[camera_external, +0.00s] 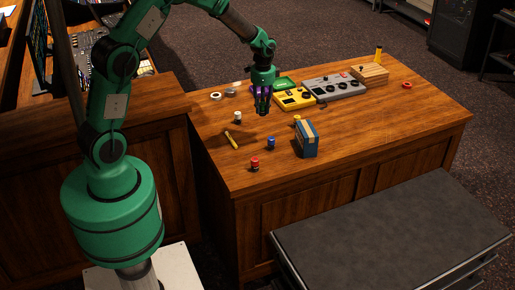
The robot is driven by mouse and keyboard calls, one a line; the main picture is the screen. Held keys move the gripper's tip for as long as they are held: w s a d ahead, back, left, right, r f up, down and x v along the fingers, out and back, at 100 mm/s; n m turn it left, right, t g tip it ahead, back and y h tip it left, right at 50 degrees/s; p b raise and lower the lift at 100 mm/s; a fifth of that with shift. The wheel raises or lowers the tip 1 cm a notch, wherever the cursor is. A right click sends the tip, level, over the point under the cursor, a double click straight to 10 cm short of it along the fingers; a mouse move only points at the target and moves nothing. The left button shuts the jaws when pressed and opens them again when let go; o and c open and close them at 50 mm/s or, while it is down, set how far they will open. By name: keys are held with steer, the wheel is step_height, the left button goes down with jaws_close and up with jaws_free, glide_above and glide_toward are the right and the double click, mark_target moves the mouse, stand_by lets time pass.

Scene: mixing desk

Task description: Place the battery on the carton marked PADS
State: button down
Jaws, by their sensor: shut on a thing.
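My gripper (262,110) points down above the left middle of the wooden desk. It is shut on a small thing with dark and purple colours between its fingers. The thing is too small and too covered to tell if it is the battery. A blue carton (308,141) with a tan strip stands upright near the desk's front edge, right of and nearer than my gripper. Its lettering is too small to read, so I cannot tell if it says PADS.
Small blue (270,143), red (255,164) and white (237,117) cylinders stand on the desk, near a yellow stick (232,140). The desk's right front is free.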

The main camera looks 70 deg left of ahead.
steer(key=d+r+m+p, duration=0.2)
steer(key=d, duration=1.2)
steer(key=shift+s+d+p, duration=0.25)
steer(key=shift+s+p, duration=0.05)
steer(key=shift+w, duration=0.15)
glide_above(306, 128)
steer(key=shift+d+f, duration=0.2)
steer(key=shift+f, duration=0.55)
steer(key=shift+f, duration=1.75)
steer(key=shift+f, duration=0.1)
